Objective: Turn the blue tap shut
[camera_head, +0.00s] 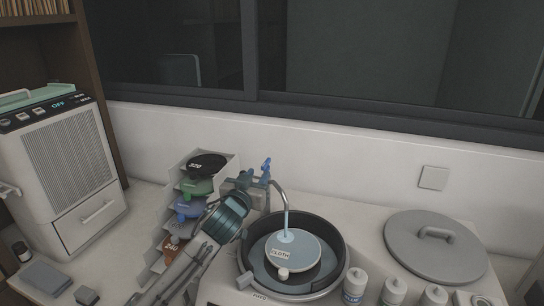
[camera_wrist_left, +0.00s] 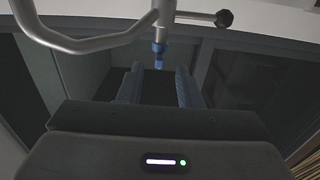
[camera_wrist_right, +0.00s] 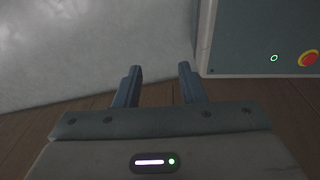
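The blue tap (camera_head: 265,168) stands on the pipework behind the round basin (camera_head: 338,277). A thin stream of water (camera_head: 286,222) falls from its curved spout onto the disc marked CLOTH (camera_head: 295,256). My left gripper (camera_head: 250,181) is close to the tap, and its fingertips are hard to make out there. In the left wrist view the fingers (camera_wrist_left: 160,78) are apart, with the tap's blue part (camera_wrist_left: 159,52) just beyond and between the tips, not visibly gripped. My right gripper (camera_wrist_right: 158,83) is open and empty in its wrist view, out of the head view.
A rack (camera_head: 156,240) of coloured discs stands left of the left arm. Several white bottles (camera_head: 393,291) stand at the basin's front right. A grey lid (camera_head: 436,246) lies to the right. The right wrist view shows a panel with a red button (camera_wrist_right: 309,58).

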